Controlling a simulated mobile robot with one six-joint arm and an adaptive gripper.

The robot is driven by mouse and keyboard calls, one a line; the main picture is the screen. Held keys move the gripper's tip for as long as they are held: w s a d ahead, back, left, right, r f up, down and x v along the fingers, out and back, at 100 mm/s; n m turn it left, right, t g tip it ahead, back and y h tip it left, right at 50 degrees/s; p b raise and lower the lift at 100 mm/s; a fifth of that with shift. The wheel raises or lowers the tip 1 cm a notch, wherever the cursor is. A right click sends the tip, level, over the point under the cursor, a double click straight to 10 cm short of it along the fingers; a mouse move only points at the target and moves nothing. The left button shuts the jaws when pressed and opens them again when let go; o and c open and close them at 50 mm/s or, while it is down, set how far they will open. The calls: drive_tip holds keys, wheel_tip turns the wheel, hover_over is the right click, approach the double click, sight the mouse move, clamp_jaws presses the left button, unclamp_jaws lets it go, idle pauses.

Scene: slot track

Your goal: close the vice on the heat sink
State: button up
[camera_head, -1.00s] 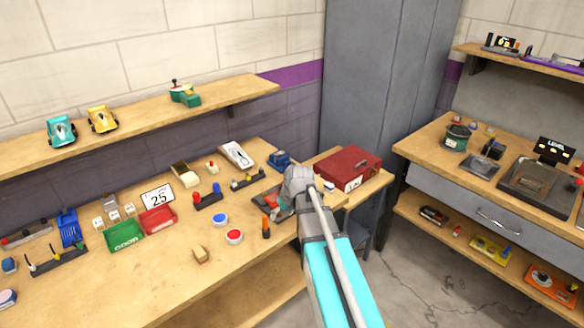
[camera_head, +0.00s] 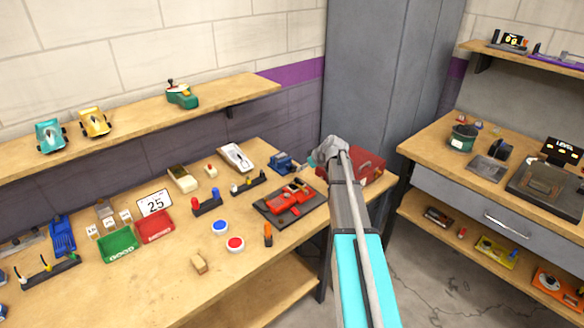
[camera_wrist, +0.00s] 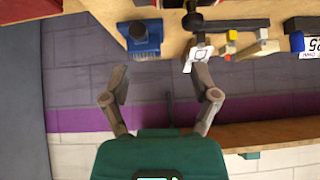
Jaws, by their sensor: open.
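The small blue vice (camera_head: 283,163) stands at the back right of the left workbench (camera_head: 190,290). In the wrist view, the vice (camera_wrist: 143,37) is at the top, left of centre. I cannot make out the heat sink for certain; a pale finned edge shows along the lower side of the vice in the wrist view. My gripper (camera_wrist: 160,97) is open and empty, with its fingers spread below the vice in that picture and apart from it. In the head view, my arm hides most of the gripper, right of the vice and before the red toolbox.
A red toolbox (camera_head: 369,166) stands right of the vice, partly behind my arm. A red car on a dark tray (camera_head: 270,212) lies in front of the vice. A white car-shaped piece (camera_head: 236,157) is left of it. A shelf (camera_head: 140,115) runs along the wall.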

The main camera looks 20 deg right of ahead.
sight(294, 169)
drive_tip(key=w+d, duration=0.2)
drive_tip(key=d, duration=0.1)
drive_tip(key=shift+w+r+t, duration=0.2)
drive_tip(key=shift+r+t, duration=0.1)
drive_tip(key=shift+r, duration=0.1)
drive_tip(key=shift+f, duration=0.1)
drive_tip(key=b+x, duration=0.8)
drive_tip(key=x, duration=0.3)
drive_tip(key=shift+d, duration=0.1)
drive_tip(key=shift+b+x, duration=0.9)
drive_tip(key=shift+x, duration=0.5)
clamp_jaws()
